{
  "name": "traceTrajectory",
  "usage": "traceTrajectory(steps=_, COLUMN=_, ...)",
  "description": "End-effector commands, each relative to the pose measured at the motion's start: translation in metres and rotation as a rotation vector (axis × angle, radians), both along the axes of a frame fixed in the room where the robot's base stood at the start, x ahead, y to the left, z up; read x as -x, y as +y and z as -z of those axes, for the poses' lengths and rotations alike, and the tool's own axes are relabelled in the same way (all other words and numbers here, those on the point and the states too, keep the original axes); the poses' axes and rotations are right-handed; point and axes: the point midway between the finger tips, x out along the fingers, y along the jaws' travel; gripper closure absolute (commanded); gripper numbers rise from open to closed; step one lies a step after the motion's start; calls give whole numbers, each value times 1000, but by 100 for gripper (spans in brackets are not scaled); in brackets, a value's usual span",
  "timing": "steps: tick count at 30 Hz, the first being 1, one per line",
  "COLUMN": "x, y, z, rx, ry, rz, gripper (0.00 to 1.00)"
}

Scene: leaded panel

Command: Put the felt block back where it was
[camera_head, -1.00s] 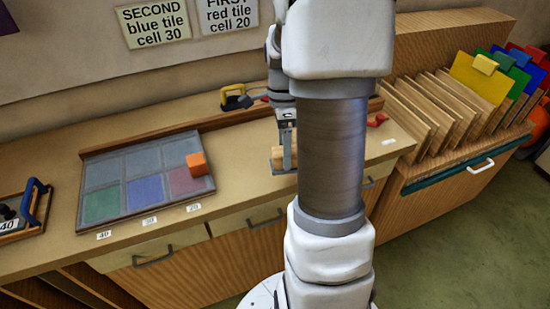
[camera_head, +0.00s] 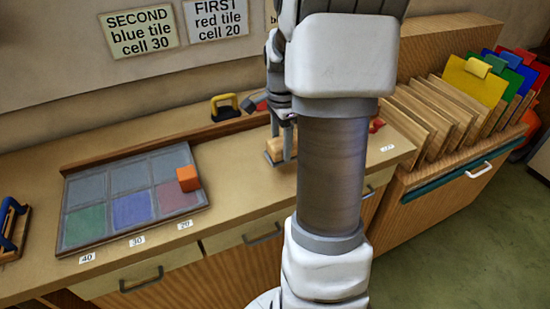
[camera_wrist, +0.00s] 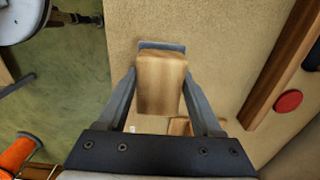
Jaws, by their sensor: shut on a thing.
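The felt block is a pale wooden block with a grey-blue layer along one end. It fills the space between my fingers in the wrist view (camera_wrist: 160,85). My gripper (camera_wrist: 160,70) is shut on it. My arm hides part of this area. Whether the block touches the counter I cannot tell.
The leaded panel (camera_head: 68,226) lies left on the counter (camera_head: 235,190), with an orange block (camera_head: 188,178) at its right edge. A yellow-and-black tool (camera_head: 224,107) stands at the back. A wooden rack (camera_head: 440,112) with coloured sheets stands right. Bare counter lies between panel and gripper.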

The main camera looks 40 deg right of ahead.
Motion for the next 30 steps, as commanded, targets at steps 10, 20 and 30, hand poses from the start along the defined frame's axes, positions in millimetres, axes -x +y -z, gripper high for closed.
traceTrajectory(steps=10, x=-13, y=9, z=26, rx=0, ry=1, rz=2, gripper=85)
traceTrajectory(steps=20, x=-13, y=9, z=49, rx=1, ry=-2, rz=3, gripper=85)
traceTrajectory(steps=30, x=-13, y=9, z=50, rx=0, ry=-1, rz=2, gripper=3)
